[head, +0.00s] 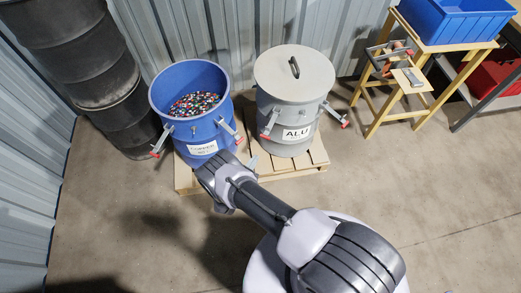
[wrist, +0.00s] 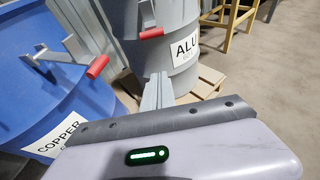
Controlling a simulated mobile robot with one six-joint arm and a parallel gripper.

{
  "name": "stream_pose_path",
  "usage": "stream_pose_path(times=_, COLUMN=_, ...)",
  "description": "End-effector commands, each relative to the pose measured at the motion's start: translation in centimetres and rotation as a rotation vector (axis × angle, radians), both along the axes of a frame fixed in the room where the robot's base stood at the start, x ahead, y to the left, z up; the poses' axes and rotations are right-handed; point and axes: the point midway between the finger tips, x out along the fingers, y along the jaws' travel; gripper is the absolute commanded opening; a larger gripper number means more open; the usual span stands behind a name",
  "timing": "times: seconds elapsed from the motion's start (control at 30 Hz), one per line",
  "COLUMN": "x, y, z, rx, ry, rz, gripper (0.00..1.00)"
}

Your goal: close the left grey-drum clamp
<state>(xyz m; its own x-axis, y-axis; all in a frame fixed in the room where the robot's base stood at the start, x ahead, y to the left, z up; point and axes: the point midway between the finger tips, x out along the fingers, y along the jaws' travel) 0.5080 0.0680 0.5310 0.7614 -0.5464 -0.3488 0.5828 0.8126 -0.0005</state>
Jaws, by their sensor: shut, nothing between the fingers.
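The grey drum (head: 287,108), labelled ALU, stands on a pallet with its grey lid (head: 292,72) on top. Its left clamp (head: 269,124) has a metal lever with a red grip on the drum's side. In the wrist view the clamp's red grip (wrist: 151,33) is near the top edge, with its metal part rising above it. Whether it is latched cannot be told. My gripper (head: 252,162) is shut and empty, in front of the drum and below the left clamp. In the wrist view my gripper's fingers (wrist: 158,92) point towards the drum, apart from the clamp.
A blue open drum (head: 222,125) labelled COPPER, full of coloured bits, stands close on the left; its right clamp's red grip (wrist: 97,66) juts near my gripper. The grey drum's right clamp (head: 334,114) sticks outward. Both drums share a wooden pallet (head: 310,160). The floor at front right is clear.

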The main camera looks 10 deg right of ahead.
Motion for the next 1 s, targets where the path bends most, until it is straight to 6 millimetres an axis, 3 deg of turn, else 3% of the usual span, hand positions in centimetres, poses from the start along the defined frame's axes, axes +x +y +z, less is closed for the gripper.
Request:
stream_pose_path(times=0.43, x=7.0, y=-5.3, z=-3.6, rx=0.002, ry=-0.001, rz=-0.008, gripper=0.00)
stream_pose_path(times=0.53, x=7.2, y=-5.3, z=-1.3, rx=0.000, ry=0.001, rz=-0.004, gripper=0.00)
stream_pose_path(times=0.67, x=7.2, y=-5.3, z=0.2, rx=0.001, ry=0.000, rz=-0.006, gripper=0.00)
stream_pose_path(times=1.0, x=7.1, y=-5.3, z=0.9, rx=0.001, ry=0.000, rz=-0.006, gripper=0.00)
